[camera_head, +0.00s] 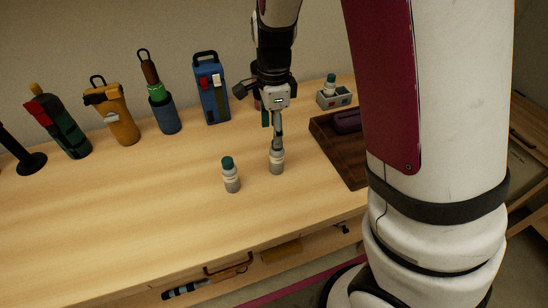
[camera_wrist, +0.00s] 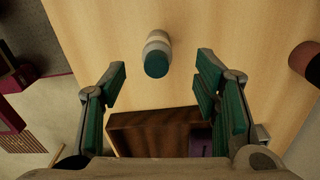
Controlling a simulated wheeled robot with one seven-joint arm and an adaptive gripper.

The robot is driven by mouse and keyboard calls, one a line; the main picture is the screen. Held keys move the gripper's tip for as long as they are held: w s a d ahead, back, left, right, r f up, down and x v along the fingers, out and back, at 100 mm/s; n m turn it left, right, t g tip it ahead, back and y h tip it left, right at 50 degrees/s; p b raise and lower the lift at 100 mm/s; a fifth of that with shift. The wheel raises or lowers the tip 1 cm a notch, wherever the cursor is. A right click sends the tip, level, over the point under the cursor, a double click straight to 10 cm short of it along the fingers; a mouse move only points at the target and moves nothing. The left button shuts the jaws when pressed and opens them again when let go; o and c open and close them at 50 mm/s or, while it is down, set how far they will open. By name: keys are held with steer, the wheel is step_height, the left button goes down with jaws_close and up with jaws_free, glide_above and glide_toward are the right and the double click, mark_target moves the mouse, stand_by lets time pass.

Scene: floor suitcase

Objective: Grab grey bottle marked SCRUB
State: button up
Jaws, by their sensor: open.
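Two small grey bottles stand upright on the wooden workbench. In the head view, one grey bottle with a teal cap (camera_head: 231,178) stands at the left. The other grey bottle (camera_head: 277,164) stands to its right, its top overlapped by my fingers. No label can be read, so I cannot tell which is marked SCRUB. My gripper (camera_head: 277,142) points down over the right bottle. In the wrist view, my gripper (camera_wrist: 160,85) is open, its teal-padded fingers wide apart. A grey bottle with a teal cap (camera_wrist: 157,62) shows beyond and between the fingertips, apart from both.
A dark brown tray (camera_head: 325,135) holding a purple item lies right of the bottles. Several tool holders, including a blue case (camera_head: 211,90) and an orange one (camera_head: 112,115), line the back. A reddish cylinder (camera_wrist: 305,62) stands at the wrist view's right. The left front bench is clear.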

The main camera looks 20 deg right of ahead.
mark_target(276, 150)
steer(key=shift+s+d+f+b, duration=0.15)
steer(key=shift+f+b, duration=0.25)
steer(key=shift+f, duration=1.55)
steer(key=shift+s+d+f+b, duration=0.15)
steer(key=shift+f+b, duration=0.2)
steer(key=shift+f, duration=1.6)
steer(key=c, duration=1.3)
